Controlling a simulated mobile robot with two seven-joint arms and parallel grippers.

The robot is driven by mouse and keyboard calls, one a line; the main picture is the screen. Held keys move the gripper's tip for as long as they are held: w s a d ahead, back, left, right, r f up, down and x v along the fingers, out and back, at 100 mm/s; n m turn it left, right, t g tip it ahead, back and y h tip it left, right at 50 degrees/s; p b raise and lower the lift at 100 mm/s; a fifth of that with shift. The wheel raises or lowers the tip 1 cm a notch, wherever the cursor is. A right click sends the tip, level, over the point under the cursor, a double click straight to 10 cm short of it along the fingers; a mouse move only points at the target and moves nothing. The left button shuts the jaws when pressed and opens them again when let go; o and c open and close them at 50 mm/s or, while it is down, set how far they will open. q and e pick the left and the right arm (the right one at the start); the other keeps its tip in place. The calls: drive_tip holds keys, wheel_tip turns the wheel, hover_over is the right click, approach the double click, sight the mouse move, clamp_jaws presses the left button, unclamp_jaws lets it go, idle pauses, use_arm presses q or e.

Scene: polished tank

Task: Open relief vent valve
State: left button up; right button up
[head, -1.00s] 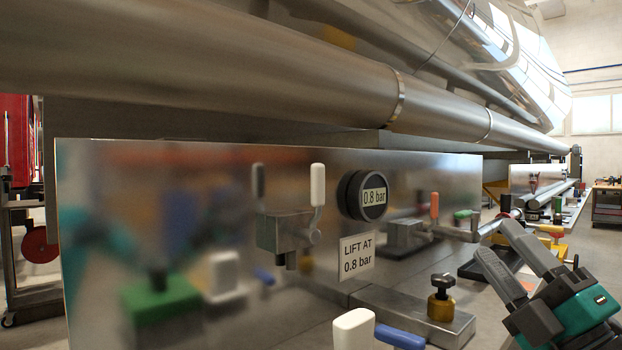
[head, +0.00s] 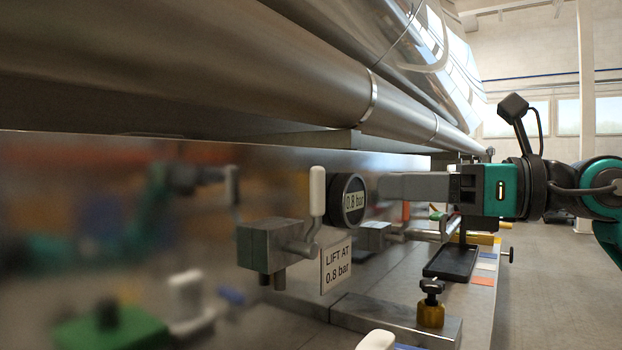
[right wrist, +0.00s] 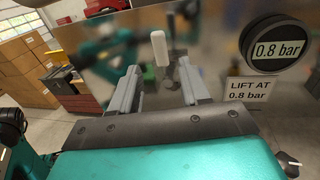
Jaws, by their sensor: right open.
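The relief vent valve (head: 268,245) is a grey metal block in front of the polished panel, its lever with a white grip (head: 317,190) standing upright. The round black gauge (head: 347,200) beside it reads 0.8 bar. A sign (head: 336,266) below says "LIFT AT 0.8 bar". My right gripper (head: 382,187) is open and empty, pointing left at about grip height, right of the gauge. In the right wrist view, the white grip (right wrist: 158,48) lies ahead, between the lines of the open fingers (right wrist: 158,66), not touching them. My left gripper is out of view.
A brass knob (head: 431,308) stands on a metal bar at the bench front. A black tray (head: 455,262) lies further back. Another white grip (head: 378,341) shows at the bottom edge. A large pipe (head: 250,75) runs above the panel, which mirrors things.

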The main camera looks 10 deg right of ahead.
sight(317, 212)
drive_tip(key=p+x, duration=0.1)
drive_tip(key=x, duration=1)
drive_tip(key=shift+c, duration=0.4)
clamp_jaws()
